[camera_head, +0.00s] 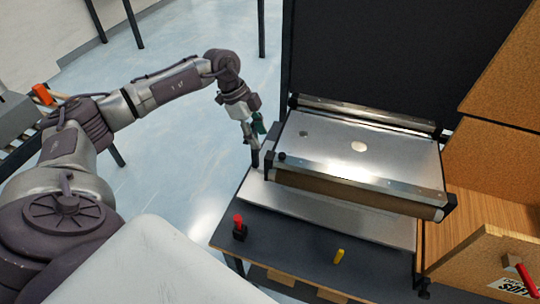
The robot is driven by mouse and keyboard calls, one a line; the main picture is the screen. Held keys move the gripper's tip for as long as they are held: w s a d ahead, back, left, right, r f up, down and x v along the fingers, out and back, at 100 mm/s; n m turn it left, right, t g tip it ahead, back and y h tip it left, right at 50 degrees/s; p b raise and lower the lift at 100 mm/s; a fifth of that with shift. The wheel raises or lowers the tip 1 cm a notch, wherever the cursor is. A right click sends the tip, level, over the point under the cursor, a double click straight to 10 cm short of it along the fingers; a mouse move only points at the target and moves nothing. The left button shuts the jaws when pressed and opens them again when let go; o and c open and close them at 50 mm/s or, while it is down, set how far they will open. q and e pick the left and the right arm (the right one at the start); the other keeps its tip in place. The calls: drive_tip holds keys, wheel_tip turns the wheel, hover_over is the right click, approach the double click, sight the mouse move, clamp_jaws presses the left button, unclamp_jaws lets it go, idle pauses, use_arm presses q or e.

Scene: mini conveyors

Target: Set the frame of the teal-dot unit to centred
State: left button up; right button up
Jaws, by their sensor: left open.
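A small conveyor unit (330,141) stands on the dark table, with a shiny metal top plate, pale side rails and a brown roller along its near edge. A pale oval spot and a smaller dark spot show on its plate; I cannot make out a teal dot. A small dark knob (282,156) sits at the left end of the near rail (350,175). My left gripper (254,160) is open and points down at the unit's left end, close to it; I cannot tell whether it touches. A dark green part shows beside the gripper. My right gripper is out of view.
On the table (290,246) stand a red-topped black switch (239,228) and a small yellow piece (338,256). A metal sheet (350,226) lies under the unit. Wooden boxes (490,160) crowd the right, with a red handle (525,280). A dark panel (370,50) rises behind.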

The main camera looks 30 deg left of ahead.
sight(268, 154)
use_arm(q)
drive_tip(key=p+x, duration=0.1)
drive_tip(key=x, duration=0.8)
drive_tip(key=shift+d+f+p, duration=0.1)
drive_tip(key=shift+d+p, duration=0.05)
drive_tip(key=shift+p, duration=0.15)
clamp_jaws()
